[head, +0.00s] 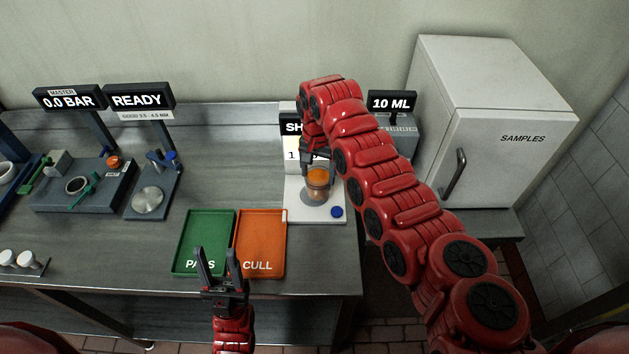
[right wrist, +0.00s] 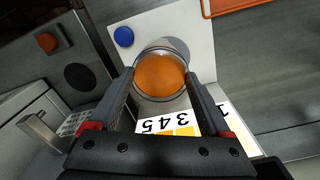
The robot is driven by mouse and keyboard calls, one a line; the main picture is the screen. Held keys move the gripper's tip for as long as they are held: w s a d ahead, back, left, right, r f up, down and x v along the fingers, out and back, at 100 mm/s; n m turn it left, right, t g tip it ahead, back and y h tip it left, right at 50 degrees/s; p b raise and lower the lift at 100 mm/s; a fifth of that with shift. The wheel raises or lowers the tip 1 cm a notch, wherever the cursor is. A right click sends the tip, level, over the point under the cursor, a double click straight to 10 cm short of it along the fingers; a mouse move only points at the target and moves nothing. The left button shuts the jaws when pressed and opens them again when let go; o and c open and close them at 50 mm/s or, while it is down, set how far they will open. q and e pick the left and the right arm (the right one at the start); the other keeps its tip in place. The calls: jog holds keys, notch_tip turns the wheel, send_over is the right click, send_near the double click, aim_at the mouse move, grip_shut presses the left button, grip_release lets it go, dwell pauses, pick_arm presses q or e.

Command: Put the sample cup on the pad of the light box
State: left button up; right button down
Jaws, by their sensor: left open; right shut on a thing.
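The sample cup (head: 318,184) is clear with orange contents. It is at the white light box (head: 297,211), over its base in the head view. In the right wrist view the cup (right wrist: 160,74) sits between the two fingers of my right gripper (right wrist: 160,92), which is shut on it. My right gripper in the head view (head: 313,165) is partly hidden by its red arm. I cannot tell whether the cup's bottom touches the pad, which is hidden under it. My left gripper (head: 221,270) is open and empty, in front of the trays.
A green PASS tray (head: 207,228) and an orange CULL tray (head: 262,228) lie left of the light box. A blue button (head: 337,211) is on the box's front corner. A 10 ML device (head: 400,135) and a SAMPLES fridge (head: 500,150) stand to the right.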

aim_at(314, 176)
jog(key=shift+w+a+f+b, duration=0.15)
jog(key=shift+w+a+b, duration=0.5)
jog(key=shift+b, duration=1.7)
jog(key=shift+w+d+f+p, duration=0.15)
jog(key=shift+f+p, duration=0.1)
jog(key=shift+p, duration=0.15)
jog(key=shift+f, duration=1.15)
jog(key=shift+f, duration=0.1)
jog(key=shift+f+b, duration=0.15)
jog(key=shift+b, duration=0.2)
grip_release()
